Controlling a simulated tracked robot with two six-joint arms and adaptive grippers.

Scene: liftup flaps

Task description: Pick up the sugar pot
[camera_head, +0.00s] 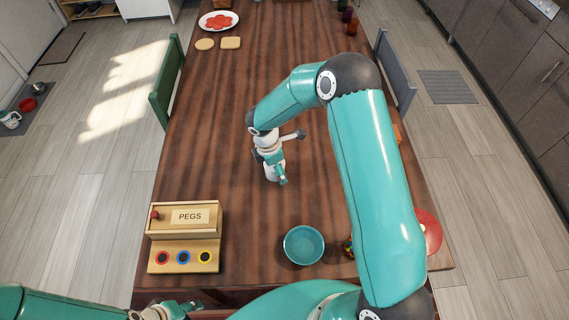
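My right arm arches over the table from the lower right. Its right gripper (291,157) is over the table's middle, with two dark fingertips spread well apart, one at the upper right and one lower down. A small white rounded shape (272,173) shows by the lower finger. I cannot tell whether it is the sugar pot or part of my gripper. No other sugar pot can be made out. My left gripper (190,308) is low at the bottom edge, left of centre, partly cut off; its opening is unclear.
A wooden pegs box (185,238) stands at the table's near left. A teal bowl (304,245) is near the front edge. A red round object (428,232) is partly behind my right arm. A white plate with red food (220,21) is far off. The table's left middle is clear.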

